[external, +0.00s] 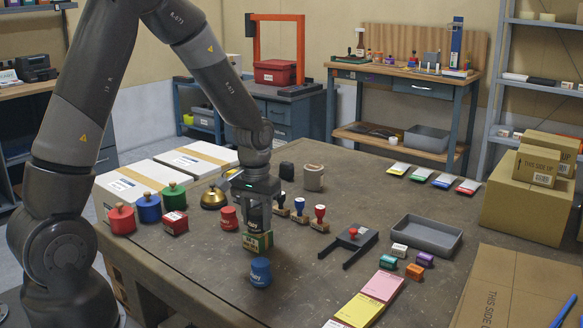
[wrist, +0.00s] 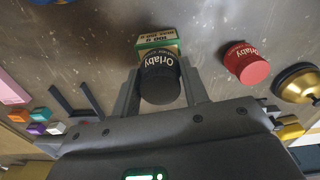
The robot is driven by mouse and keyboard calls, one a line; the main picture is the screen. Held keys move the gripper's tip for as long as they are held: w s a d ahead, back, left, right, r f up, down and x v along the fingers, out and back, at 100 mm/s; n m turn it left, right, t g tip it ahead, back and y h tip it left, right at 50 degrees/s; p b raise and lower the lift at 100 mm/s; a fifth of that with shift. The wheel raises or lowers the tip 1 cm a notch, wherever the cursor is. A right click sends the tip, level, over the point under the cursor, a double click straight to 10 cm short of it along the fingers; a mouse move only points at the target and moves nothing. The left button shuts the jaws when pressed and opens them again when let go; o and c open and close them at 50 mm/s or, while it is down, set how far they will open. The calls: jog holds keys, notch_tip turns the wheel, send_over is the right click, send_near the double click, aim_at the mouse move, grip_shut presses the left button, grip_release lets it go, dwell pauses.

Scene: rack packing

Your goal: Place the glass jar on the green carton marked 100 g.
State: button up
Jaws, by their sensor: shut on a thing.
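My gripper (external: 257,212) is shut on a dark jar labelled "Orlaby", taken as the glass jar (external: 255,218). In the wrist view the jar (wrist: 160,82) stands between the fingers of my gripper (wrist: 162,72). The small green carton (external: 258,241) stands on the table directly below the jar. It also shows in the wrist view (wrist: 158,41), marked "100 g", partly hidden behind the jar. The jar looks upright and very near the carton's top; whether they touch I cannot tell.
A blue jar (external: 260,272) stands close in front of the carton. A red jar (external: 228,218) and a red carton (external: 174,224) stand to the left. Several stamps (external: 300,207) stand to the right, then a dark fork-shaped piece (external: 352,240) and a grey tray (external: 428,237).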

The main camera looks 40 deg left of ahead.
aim_at(257, 212)
jog(key=shift+f, duration=0.15)
jog(key=o, duration=1.1)
jog(key=shift+c, duration=0.2)
notch_tip(257, 212, up, 11)
jog(key=shift+r, duration=0.2)
jog(key=s+a+r+m+t, duration=0.1)
jog(key=s+r+t, duration=0.1)
jog(key=s+r, duration=0.5)
jog(key=s+a+r+t, duration=0.1)
jog(key=s+r+t, duration=0.2)
jog(key=s+r, duration=0.4)
jog(key=shift+s+a+r+m+t, duration=0.3)
jog(key=shift+s+r+m, duration=0.1)
jog(key=shift+s, duration=3.05)
